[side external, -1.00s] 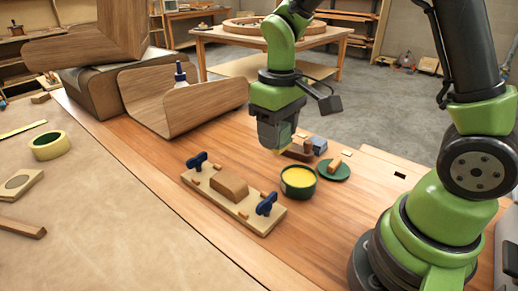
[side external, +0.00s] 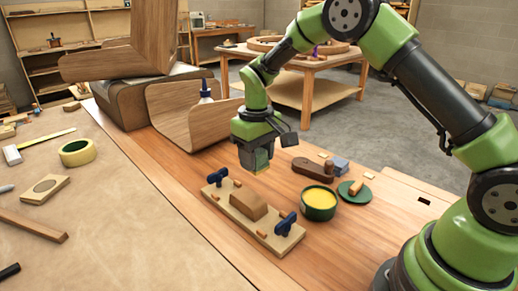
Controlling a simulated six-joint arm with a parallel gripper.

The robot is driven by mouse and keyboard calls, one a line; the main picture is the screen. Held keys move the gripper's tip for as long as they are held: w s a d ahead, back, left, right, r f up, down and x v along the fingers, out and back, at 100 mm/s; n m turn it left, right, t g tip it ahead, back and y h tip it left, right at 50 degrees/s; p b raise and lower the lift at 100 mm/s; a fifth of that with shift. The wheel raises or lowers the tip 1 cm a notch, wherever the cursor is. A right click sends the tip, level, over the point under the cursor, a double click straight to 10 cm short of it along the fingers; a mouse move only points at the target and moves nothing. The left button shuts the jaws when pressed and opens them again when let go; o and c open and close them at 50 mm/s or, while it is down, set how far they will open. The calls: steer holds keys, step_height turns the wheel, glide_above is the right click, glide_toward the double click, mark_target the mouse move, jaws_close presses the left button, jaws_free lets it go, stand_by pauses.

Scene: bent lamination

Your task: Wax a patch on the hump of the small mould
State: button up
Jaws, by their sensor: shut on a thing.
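The small mould is a pale board (side external: 236,214) with a rounded wooden hump (side external: 248,205) in its middle. A dark blue clamp (side external: 217,177) stands at its far left end and another (side external: 286,223) at its near right end. My gripper (side external: 259,165) is shut on a small yellowish pad (side external: 262,160). It hangs above and just behind the hump, with a visible gap below. The pad's underside is hidden. A green tin (side external: 319,211) of yellow wax (side external: 319,198) stands open to the right of the mould.
A green lid (side external: 355,194) with a wooden piece on it lies right of the tin. A dark brown block (side external: 313,169) and a blue-grey block (side external: 341,166) lie behind. Yellow tape (side external: 77,153) lies left.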

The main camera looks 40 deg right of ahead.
step_height(320, 180, down, 6)
steer(key=shift+r, duration=0.15)
steer(key=shift+a+f, duration=0.2)
steer(key=shift+a, duration=2.8)
steer(key=shift+d, duration=2.9)
steer(key=shift+s, duration=0.15)
steer(key=shift+a, duration=3)
steer(key=shift+d, duration=3.2)
steer(key=shift+a+r, duration=0.1)
steer(key=shift+r, duration=3.9)
